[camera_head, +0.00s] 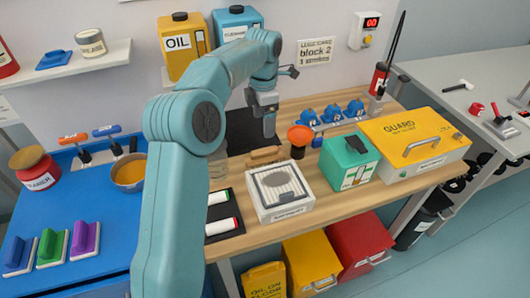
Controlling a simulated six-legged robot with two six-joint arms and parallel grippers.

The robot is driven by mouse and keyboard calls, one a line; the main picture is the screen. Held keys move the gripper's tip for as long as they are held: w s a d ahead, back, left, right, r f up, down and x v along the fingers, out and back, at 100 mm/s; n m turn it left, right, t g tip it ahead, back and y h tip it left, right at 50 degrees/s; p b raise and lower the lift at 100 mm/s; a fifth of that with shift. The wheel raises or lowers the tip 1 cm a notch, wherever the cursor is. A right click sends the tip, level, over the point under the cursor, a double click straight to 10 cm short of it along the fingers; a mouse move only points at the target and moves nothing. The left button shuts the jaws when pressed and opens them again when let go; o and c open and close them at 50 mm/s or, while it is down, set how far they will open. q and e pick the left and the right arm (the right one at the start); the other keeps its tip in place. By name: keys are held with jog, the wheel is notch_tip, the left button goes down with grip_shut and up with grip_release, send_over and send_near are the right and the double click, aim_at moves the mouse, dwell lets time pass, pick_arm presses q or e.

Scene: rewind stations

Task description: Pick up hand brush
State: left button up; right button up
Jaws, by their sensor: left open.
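A tan hand brush (264,156) lies on the wooden bench top (335,187), just behind a white box with a round grille. My left arm reaches over from the front, and my left gripper (269,128) points down above and slightly behind the brush, apart from it. The left gripper is open, and I see nothing in it. The narrow view of its fingers hides the exact gap. My right gripper is not in view.
The white box (270,211) stands in front of the brush. An orange funnel-topped item (300,138), a green box (347,162) and a yellow GUARD case (413,143) stand to the right. Markers (221,226) lie front left. OIL (182,42) and blue containers stand behind.

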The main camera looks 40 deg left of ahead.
pick_arm(q)
jog(key=f, duration=0.6)
jog(key=shift+w+a+f, duration=0.1)
jog(key=shift+w+f, duration=0.15)
jog(key=shift+w, duration=0.1)
jog(key=shift+s+f, duration=0.2)
jog(key=shift+f, duration=0.5)
jog(key=f, duration=0.4)
jog(key=shift+d+p, duration=0.2)
jog(key=shift+p, duration=0.15)
jog(key=shift+a+f, duration=0.1)
jog(key=shift+f, duration=0.3)
jog(key=c, duration=1.2)
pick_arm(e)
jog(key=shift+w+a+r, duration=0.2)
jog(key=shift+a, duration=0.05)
pick_arm(q)
jog(key=shift+r, duration=0.15)
notch_tip(320, 180, up, 14)
notch_tip(320, 180, up, 14)
jog(key=p, duration=0.6)
send_over(264, 149)
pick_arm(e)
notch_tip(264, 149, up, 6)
